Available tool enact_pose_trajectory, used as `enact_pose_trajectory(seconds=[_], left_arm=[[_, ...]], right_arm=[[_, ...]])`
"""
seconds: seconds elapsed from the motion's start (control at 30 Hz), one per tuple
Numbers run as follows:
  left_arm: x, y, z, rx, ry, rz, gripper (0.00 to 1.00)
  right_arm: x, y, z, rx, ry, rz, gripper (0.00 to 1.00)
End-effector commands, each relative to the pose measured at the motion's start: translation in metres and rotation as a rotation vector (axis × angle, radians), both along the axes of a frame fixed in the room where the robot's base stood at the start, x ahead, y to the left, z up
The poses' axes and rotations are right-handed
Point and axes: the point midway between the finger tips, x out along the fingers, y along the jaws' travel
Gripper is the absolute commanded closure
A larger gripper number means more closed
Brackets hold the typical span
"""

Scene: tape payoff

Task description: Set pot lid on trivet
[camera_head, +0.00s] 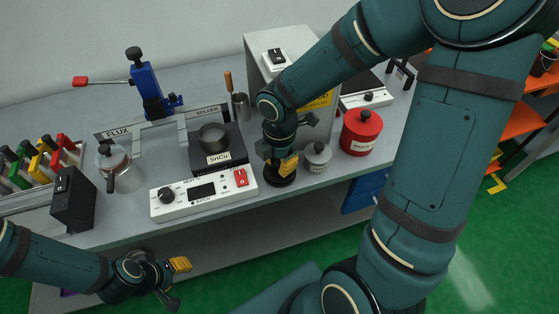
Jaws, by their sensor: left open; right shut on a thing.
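My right gripper (283,160) reaches down at the bench's front edge, to the right of the white control box. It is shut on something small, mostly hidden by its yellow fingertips. A dark round piece (281,180) shows directly below the fingertips. I cannot tell the pot lid from the trivet there, or whether two pieces touch. The open grey solder pot (212,135) stands uncovered in a black block labelled SnCu (222,162). My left gripper (172,279) is open and empty, low in front of the bench.
A small grey canister (317,158) stands close right of my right gripper, with a red lidded canister (361,133) beyond. The white control box (204,195) lies left. A metal jar (122,172), black switch box (73,200) and blue clamp stand (147,92) are further left.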

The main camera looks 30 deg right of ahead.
Motion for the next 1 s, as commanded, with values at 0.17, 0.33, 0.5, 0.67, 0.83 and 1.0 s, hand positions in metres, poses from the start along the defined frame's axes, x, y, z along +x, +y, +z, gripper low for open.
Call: enact_pose_trajectory(seconds=[0.17,0.33,0.5,0.67,0.83,1.0], left_arm=[[0.0,0.0,-0.0005,0.0,0.0,0.0,0.53],[0.0,0.0001,-0.0018,0.0,0.0,0.0,0.53],[-0.0001,0.0,-0.0031,0.0,0.0,0.0,0.53],[-0.0001,0.0,-0.0043,0.0,0.0,0.0,0.53],[0.0,0.0,-0.004,0.0,0.0,0.0,0.53],[0.0,0.0,-0.004,0.0,0.0,0.0,0.53]], right_arm=[[0.0,0.0,-0.0006,0.0,0.0,0.0,1.0],[0.0001,0.0,-0.0025,0.0,0.0,0.0,1.0],[0.0,0.0,-0.0044,0.0,0.0,0.0,1.0],[0.0,0.0,-0.0062,0.0,0.0,0.0,1.0],[0.0,0.0,-0.0059,0.0,0.0,0.0,0.47],[0.0,0.0,-0.0059,0.0,0.0,0.0,0.47]])
